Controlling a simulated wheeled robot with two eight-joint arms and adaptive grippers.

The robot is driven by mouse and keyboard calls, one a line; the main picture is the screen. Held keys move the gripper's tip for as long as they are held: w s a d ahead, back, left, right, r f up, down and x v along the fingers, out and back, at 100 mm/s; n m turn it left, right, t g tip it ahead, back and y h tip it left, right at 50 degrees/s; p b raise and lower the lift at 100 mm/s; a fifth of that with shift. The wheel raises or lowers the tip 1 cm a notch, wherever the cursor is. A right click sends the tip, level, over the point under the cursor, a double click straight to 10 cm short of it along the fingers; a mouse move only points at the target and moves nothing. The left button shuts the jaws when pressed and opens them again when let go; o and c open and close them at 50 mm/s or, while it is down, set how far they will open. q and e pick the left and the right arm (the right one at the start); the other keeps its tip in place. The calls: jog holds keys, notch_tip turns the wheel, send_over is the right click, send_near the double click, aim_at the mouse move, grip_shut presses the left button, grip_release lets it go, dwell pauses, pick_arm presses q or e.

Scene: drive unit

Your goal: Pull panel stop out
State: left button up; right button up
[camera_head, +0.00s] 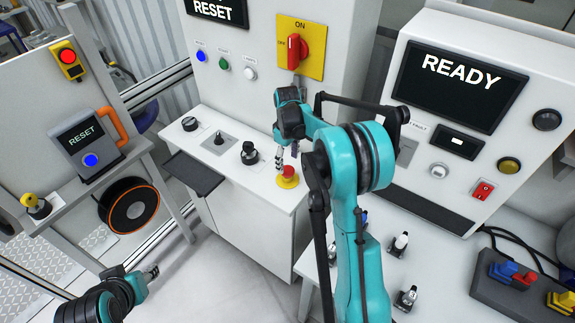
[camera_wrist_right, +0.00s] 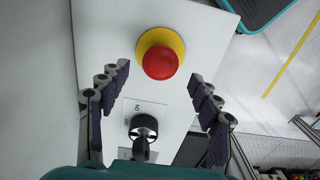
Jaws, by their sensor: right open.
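The panel stop (camera_head: 288,172) is a red mushroom button on a yellow round base, at the front right corner of the white console top (camera_head: 225,140). In the right wrist view the red stop (camera_wrist_right: 160,62) lies ahead, between and just beyond the fingertips. My right gripper (camera_head: 287,156) is open and empty, just above the stop; its fingers (camera_wrist_right: 161,82) stand on either side with a gap to the button. My left gripper (camera_head: 151,272) is low at the left, away from the console; its finger gap is too small to tell.
A yellow panel with a red rotary switch (camera_head: 294,47) is on the cabinet behind. The READY screen cabinet (camera_head: 460,80) stands to the right.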

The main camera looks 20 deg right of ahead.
aim_at(287, 170)
notch_tip(287, 170, up, 9)
jog(key=shift+f, duration=0.1)
dwell(0.4)
jog(key=shift+s, duration=0.15)
jog(key=s+a+f+m+t+b, duration=0.1)
jog(key=s+a+m+t+b, duration=0.25)
jog(key=s, duration=0.65)
jog(key=s+a+f+m+t+b, duration=0.1)
jog(key=s+a+t+b, duration=0.1)
jog(key=s+a+b, duration=0.5)
jog(key=s+a+f+m+t, duration=0.1)
jog(key=s+f, duration=0.5)
jog(key=s, duration=0.3)
jog(key=shift+a+f+m+t+p, duration=0.3)
jog(key=shift+m+t+p, duration=0.05)
jog(key=shift+p, duration=0.05)
